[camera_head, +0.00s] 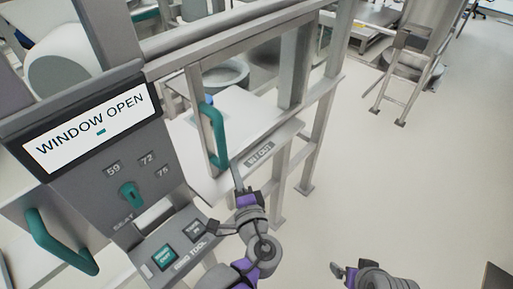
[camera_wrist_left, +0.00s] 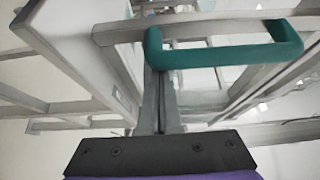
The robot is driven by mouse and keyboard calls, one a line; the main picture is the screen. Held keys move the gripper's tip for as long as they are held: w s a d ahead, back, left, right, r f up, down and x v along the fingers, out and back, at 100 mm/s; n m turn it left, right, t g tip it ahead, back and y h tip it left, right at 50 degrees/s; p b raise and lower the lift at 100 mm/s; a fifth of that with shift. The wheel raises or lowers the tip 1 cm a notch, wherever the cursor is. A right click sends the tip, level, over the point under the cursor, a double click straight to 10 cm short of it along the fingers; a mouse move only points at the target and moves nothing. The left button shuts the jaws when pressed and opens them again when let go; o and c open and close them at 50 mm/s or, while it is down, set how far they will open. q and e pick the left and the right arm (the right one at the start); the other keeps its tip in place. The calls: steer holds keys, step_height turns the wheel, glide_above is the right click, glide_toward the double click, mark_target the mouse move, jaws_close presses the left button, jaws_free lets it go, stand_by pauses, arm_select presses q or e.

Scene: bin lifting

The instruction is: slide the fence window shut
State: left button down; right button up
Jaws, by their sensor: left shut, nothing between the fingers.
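The fence window is a clear panel in a grey metal frame. Its teal upright handle (camera_head: 218,137) stands on the frame's left post, and it also shows in the left wrist view (camera_wrist_left: 225,56), lying across the top. A display (camera_head: 95,128) on the panel at left reads "WINDOW OPEN". My left gripper (camera_head: 237,174) is shut and empty, its fingers pointing up just below and right of the handle's lower end. In the left wrist view the closed fingers (camera_wrist_left: 158,85) reach close to the handle's left end; contact cannot be told. My right gripper (camera_head: 342,271) is low at right, its fingers unclear.
A grey control panel (camera_head: 150,182) with a teal knob and buttons stands left of my left arm. A second teal handle (camera_head: 58,243) is at lower left. A white shelf (camera_head: 245,123) lies behind the fence.

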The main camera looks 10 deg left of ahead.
arm_select(q)
steer(key=s+a+p, duration=0.1)
steer(key=s+a, duration=0.2)
steer(key=s, duration=0.2)
steer(key=shift+s+a, duration=0.15)
steer(key=shift+s, duration=0.1)
arm_select(e)
steer(key=shift+w+r, duration=0.2)
steer(key=shift+r, duration=0.3)
steer(key=shift+w+r, duration=0.15)
steer(key=shift+r, duration=0.35)
steer(key=shift+f, duration=0.1)
